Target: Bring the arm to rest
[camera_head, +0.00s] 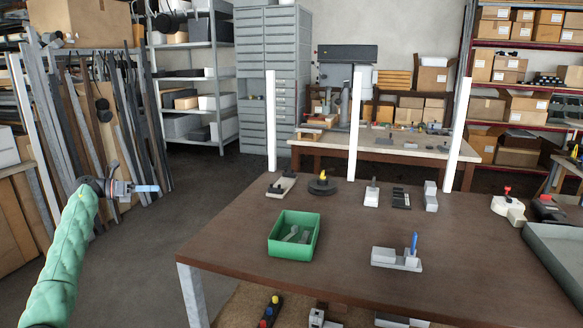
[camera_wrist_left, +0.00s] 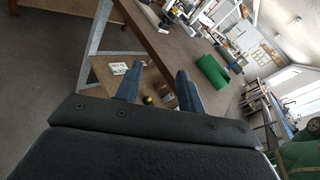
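My left arm comes in from the left in the head view, in a green sleeve. My left gripper (camera_head: 147,188) hangs over the floor, left of the brown table (camera_head: 225,240) and clear of it. In the left wrist view its two dark blue fingers (camera_wrist_left: 157,82) stand apart with nothing between them, so it is open and empty. My right arm and gripper are in neither view.
A green bin (camera_head: 277,248) with grey parts stands on the table, which also shows tilted in the left wrist view (camera_wrist_left: 160,45). A fixture with a blue upright piece (camera_head: 413,245) stands to its right. Long profiles (camera_head: 80,125) lean behind my left gripper. Open floor (camera_head: 150,265) lies below it.

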